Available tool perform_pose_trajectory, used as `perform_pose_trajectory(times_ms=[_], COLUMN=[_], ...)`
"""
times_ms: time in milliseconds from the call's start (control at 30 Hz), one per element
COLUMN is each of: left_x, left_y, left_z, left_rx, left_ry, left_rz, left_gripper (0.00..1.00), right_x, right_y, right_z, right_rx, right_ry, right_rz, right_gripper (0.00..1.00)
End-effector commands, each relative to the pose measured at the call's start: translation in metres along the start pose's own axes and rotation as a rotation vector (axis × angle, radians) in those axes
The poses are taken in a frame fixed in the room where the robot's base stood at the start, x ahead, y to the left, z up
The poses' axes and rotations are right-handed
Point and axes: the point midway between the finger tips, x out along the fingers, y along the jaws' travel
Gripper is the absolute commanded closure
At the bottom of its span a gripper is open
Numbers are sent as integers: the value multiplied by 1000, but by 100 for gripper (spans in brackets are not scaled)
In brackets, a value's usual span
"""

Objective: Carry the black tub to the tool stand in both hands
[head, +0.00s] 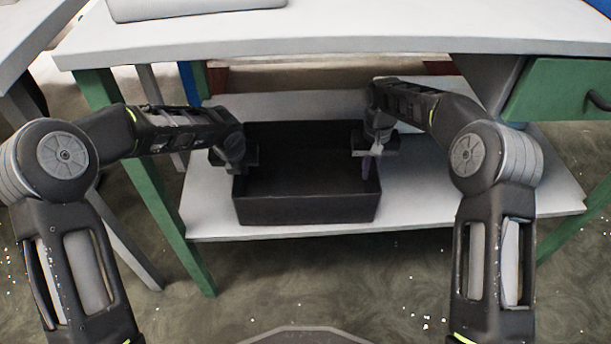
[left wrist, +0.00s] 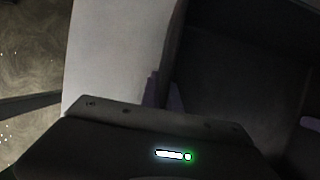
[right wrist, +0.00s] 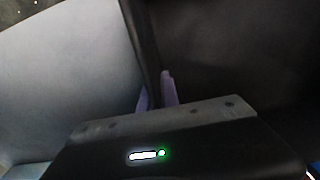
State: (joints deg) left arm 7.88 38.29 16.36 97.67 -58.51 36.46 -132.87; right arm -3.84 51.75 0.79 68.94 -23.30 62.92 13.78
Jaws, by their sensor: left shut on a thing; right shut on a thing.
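The black tub (head: 306,209) is an open, empty-looking box at the lower shelf of the table in the head view. My left gripper (head: 238,170) is shut on the tub's left wall. My right gripper (head: 368,166) is shut on its right wall, with a purple finger showing inside the rim. The tub's dark inside also shows in the left wrist view (left wrist: 225,70) and the right wrist view (right wrist: 215,50). Whether the tub rests on the shelf or hangs just above it, I cannot tell. I cannot make out a tool stand.
The pale lower shelf (head: 430,205) has free room right of the tub. The white tabletop (head: 330,35) overhangs the tub's back. Green legs (head: 165,210) stand at the left, and a green drawer (head: 560,90) hangs at the right. Speckled floor (head: 400,290) lies in front.

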Motion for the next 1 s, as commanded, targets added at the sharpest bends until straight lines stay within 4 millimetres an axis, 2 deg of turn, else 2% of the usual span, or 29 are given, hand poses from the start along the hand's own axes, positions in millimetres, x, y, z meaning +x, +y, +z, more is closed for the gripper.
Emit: perform_pose_trajectory(times_ms=[567, 1000], left_x=[-4, -40], left_y=[0, 0], left_z=[2, 17], left_rx=[0, 0], left_ry=[-2, -1], left_rz=[0, 0], left_gripper=[100, 100], right_x=[-4, -44], right_y=[0, 0], right_z=[0, 0], right_rx=[0, 0], right_ry=[2, 2], right_rz=[0, 0], right_gripper=[100, 100])
